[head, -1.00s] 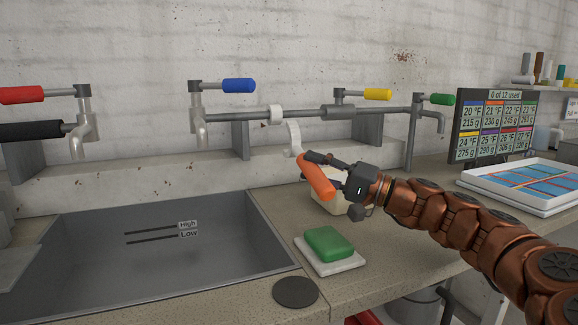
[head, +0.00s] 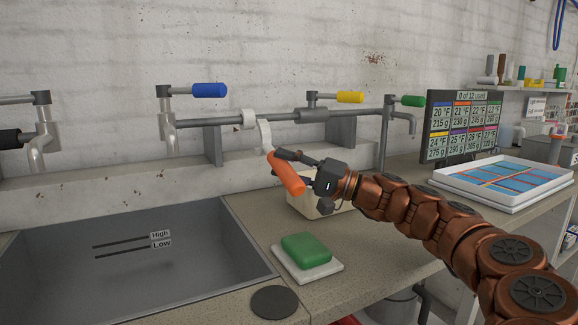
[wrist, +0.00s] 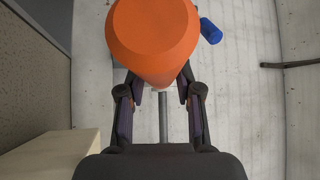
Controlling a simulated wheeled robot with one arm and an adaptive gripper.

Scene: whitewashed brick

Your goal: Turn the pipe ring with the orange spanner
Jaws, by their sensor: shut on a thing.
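The orange spanner (head: 287,174) is in my gripper (head: 283,165), tilted, with its white curved head (head: 264,135) pointing up. The white pipe ring (head: 249,118) sits around the grey pipe (head: 285,117) on the wall, just left of and above the spanner head. The head is very close to the ring; I cannot tell whether they touch. In the wrist view, the spanner's orange handle (wrist: 152,40) fills the top between my fingers and hides the spanner head and most of the ring area.
A blue-handled tap (head: 209,90) is left of the ring, and yellow (head: 350,97) and green (head: 413,101) handles are to the right. Below are a sink (head: 130,262), a green sponge (head: 306,250) on a white dish, and a cream block (head: 305,205) behind my gripper.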

